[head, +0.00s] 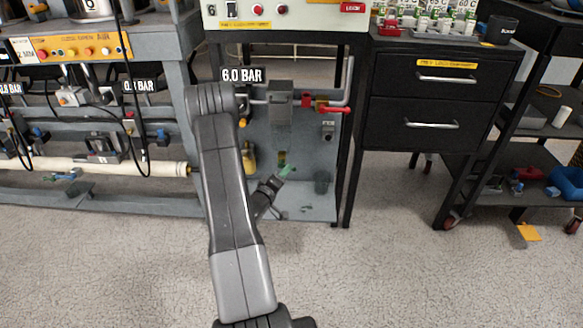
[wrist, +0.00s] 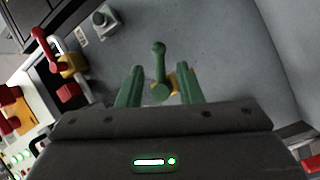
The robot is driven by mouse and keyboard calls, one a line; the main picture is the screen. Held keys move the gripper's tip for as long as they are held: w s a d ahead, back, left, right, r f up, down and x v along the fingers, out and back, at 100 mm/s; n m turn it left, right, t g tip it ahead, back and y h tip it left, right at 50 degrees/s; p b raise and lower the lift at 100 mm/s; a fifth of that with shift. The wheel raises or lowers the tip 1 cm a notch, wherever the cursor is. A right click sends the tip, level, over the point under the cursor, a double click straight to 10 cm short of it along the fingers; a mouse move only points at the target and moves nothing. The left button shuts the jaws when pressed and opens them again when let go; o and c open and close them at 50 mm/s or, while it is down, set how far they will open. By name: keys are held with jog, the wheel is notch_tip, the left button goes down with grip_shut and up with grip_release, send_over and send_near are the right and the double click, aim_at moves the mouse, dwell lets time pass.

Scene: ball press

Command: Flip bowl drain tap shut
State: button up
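The drain tap's green lever (wrist: 159,66) shows in the wrist view, with a small knob at its far end and a wider hub near my gripper. A yellow-orange part (wrist: 187,82) shows behind the hub. My gripper (wrist: 160,85) is open, with one green finger on each side of the lever and a visible gap to each. Whether the fingers are level with the lever in depth, I cannot tell. In the head view my gripper (head: 284,171) is low inside the press's lower bay, under the grey bowl housing (head: 281,106); the lever cannot be made out there.
A red-handled valve (head: 331,109) sits right of the bowl and also shows in the wrist view (wrist: 45,50). The grey back panel (wrist: 215,45) is behind the lever. A black drawer cabinet (head: 419,125) stands right of the bay. The floor in front is clear.

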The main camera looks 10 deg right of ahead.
jog(key=b+x, duration=0.1)
jog(key=x, duration=0.4)
jog(key=shift+w+d, duration=0.25)
grip_shut()
